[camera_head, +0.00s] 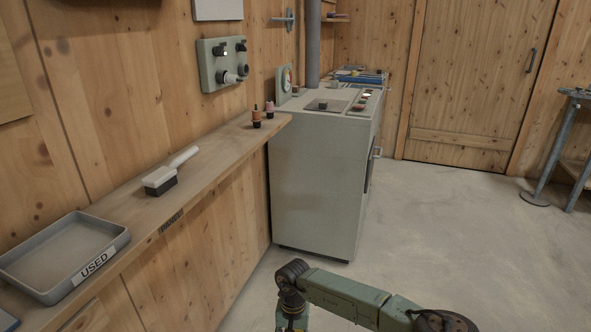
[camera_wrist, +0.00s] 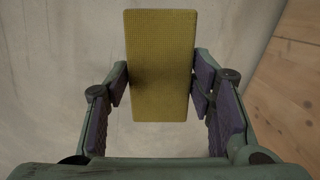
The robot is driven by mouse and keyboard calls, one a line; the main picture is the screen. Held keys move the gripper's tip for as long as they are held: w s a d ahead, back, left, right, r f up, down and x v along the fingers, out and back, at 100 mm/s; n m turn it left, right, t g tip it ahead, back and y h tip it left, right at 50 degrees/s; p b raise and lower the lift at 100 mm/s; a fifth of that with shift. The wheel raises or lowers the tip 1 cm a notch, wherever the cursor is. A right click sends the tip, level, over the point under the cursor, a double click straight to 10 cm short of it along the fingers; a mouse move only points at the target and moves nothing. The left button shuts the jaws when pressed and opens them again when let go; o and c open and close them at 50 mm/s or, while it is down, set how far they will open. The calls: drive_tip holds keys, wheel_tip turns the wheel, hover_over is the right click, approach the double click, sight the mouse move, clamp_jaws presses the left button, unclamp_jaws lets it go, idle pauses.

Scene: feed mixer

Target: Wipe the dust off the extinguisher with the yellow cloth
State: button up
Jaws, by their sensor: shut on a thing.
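The yellow cloth (camera_wrist: 160,60) is a flat, rectangular, textured piece in the wrist view. My gripper (camera_wrist: 160,85) is shut on it, with a purple-padded finger on each side. Pale floor shows behind the cloth. In the head view my green arm reaches across the bottom, and the gripper's fingers and the cloth are not visible there. I cannot make out the extinguisher in either view.
A wooden shelf (camera_head: 131,218) along the left wall holds a grey tray (camera_head: 117,234) marked USED, a brush (camera_head: 170,172) and two small bottles. A grey-green cabinet (camera_head: 312,186) stands beyond it. Open floor (camera_head: 455,235) lies to the right.

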drive_tip(key=s+f+n, duration=0.1)
drive_tip(key=s+f, duration=0.4)
drive_tip(key=f, duration=0.3)
drive_tip(key=shift+s+d+f, duration=0.25)
drive_tip(key=shift+s+d, duration=0.05)
drive_tip(key=shift+d, duration=0.15)
drive_tip(key=shift+w, duration=0.1)
